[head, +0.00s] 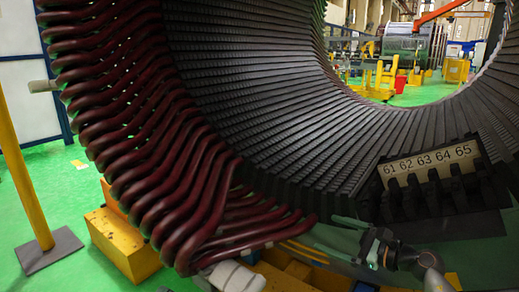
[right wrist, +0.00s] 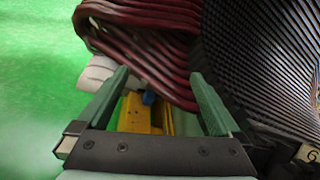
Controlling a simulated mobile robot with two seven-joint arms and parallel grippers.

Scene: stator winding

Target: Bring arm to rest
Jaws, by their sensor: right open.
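My right gripper (head: 338,234) is low in the head view, in front of the lower inside of the stator, beside the ends of the dark red coils (head: 215,205). In the right wrist view its two green fingers (right wrist: 159,76) stand wide apart with nothing between them. The red coil ends (right wrist: 150,45) lie beyond the fingertips there; I cannot tell the exact gap. A white coil end piece (head: 236,277) is at the bottom of the head view and also shows left of the fingers in the wrist view (right wrist: 97,73). My left gripper is not in view.
The ribbed stator core (head: 270,90) curves over the middle. A slotted block numbered 61 to 65 (head: 432,168) is at right, near my right arm. A yellow support (head: 122,245) and yellow post (head: 22,170) stand at left. Open green floor (right wrist: 35,60) shows at left.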

